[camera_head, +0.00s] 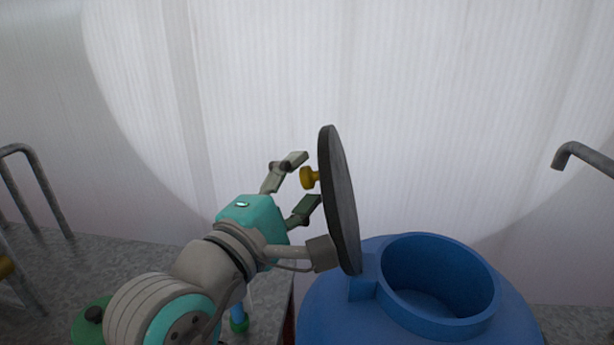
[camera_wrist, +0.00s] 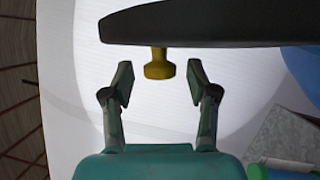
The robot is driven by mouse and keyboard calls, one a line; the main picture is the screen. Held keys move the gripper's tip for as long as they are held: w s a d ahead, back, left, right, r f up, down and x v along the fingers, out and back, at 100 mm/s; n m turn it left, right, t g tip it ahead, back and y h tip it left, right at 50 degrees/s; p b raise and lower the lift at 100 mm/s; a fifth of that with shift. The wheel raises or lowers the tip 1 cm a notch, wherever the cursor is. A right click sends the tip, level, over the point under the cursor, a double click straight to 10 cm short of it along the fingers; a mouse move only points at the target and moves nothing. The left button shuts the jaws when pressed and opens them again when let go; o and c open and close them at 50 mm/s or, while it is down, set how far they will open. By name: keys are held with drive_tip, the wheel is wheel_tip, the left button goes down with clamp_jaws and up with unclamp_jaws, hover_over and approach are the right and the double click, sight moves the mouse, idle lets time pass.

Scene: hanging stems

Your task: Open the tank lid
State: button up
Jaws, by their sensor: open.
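The blue tank (camera_head: 345,310) stands at the lower right of the head view, with its round mouth uncovered. The dark grey disc lid (camera_head: 341,200) stands upright on its edge at the left side of the mouth, by the blue hinge block. Its yellow knob (camera_head: 309,178) faces left, towards my gripper (camera_head: 300,184). My gripper is open and empty. In the wrist view the knob (camera_wrist: 158,66) hangs from the lid (camera_wrist: 200,24) between and just beyond the two fingertips (camera_wrist: 160,85), with gaps on both sides.
A grey bent pipe (camera_head: 580,155) reaches in from the right edge. Another grey pipe frame (camera_head: 40,180) stands at the far left. A pale ribbed wall (camera_head: 440,100) fills the background. The grey floor (camera_head: 150,260) shows at left.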

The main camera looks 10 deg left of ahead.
sight(339, 166)
drive_tip(key=shift+x, duration=1)
clamp_jaws()
drive_tip(key=shift+s+d+r+m+g, duration=0.15)
drive_tip(key=shift+d+r+m, duration=0.2)
drive_tip(key=shift+d, duration=0.3)
drive_tip(key=shift+w+d+r+m+g, duration=0.1)
drive_tip(key=shift+d+r+m+g, duration=0.1)
drive_tip(key=shift+d+m, duration=0.35)
drive_tip(key=shift+s+d+r+m+g, duration=0.1)
drive_tip(key=shift+d+r+m+g, duration=0.15)
drive_tip(key=shift+d, duration=0.45)
drive_tip(key=shift+f, duration=0.1)
